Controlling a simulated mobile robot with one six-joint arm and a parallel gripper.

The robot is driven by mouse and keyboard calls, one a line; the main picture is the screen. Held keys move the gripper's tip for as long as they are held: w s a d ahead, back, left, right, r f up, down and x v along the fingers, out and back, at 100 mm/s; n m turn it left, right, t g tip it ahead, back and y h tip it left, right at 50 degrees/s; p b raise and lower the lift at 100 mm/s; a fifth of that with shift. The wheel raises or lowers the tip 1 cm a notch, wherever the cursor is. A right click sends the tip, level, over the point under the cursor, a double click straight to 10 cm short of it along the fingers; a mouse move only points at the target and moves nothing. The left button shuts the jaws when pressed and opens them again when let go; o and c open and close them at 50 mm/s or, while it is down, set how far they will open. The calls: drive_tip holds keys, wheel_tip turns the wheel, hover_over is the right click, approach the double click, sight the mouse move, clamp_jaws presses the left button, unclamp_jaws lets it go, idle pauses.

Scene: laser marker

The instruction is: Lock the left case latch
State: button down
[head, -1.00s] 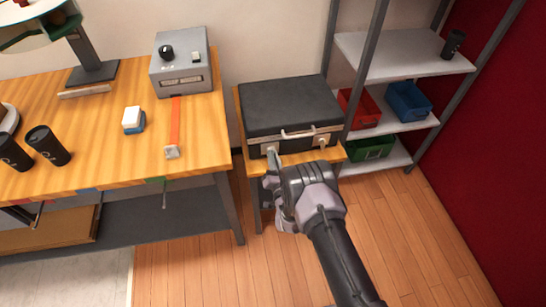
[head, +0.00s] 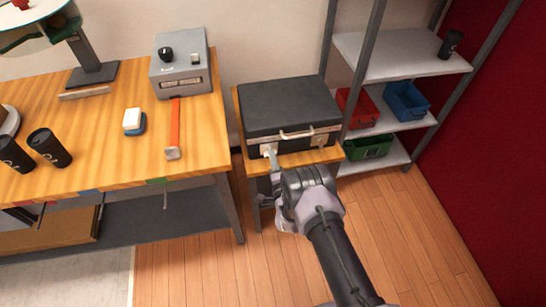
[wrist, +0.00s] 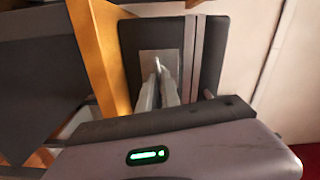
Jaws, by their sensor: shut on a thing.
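The black case (head: 288,106) lies closed on a small wooden stand, its handle (head: 297,133) facing front. The left latch (head: 267,149) is on the case's front face, partly hidden by my fingertips in the head view. The right latch (head: 320,140) is farther right on the same face. My gripper (head: 271,156) reaches the left latch from the front. In the wrist view, my gripper (wrist: 158,78) has its fingers close together on the small metal latch (wrist: 157,63) in front of its plate (wrist: 172,60). The latch's exact position is too small to tell.
A wooden workbench (head: 90,150) stands left, with a grey control box (head: 182,65) and black cups on it. A metal shelf (head: 395,52) with red, blue and green bins stands right of the case. The floor in front is clear.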

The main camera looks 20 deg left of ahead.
drive_tip(key=shift+f+m, duration=0.1)
drive_tip(key=shift+m, duration=0.9)
drive_tip(key=c, duration=1.6)
unclamp_jaws()
drive_tip(key=shift+o, duration=0.2)
drive_tip(key=p+v, duration=0.9)
drive_tip(key=v, duration=0.8)
drive_tip(key=shift+s+d, duration=0.15)
drive_tip(key=shift+d, duration=0.05)
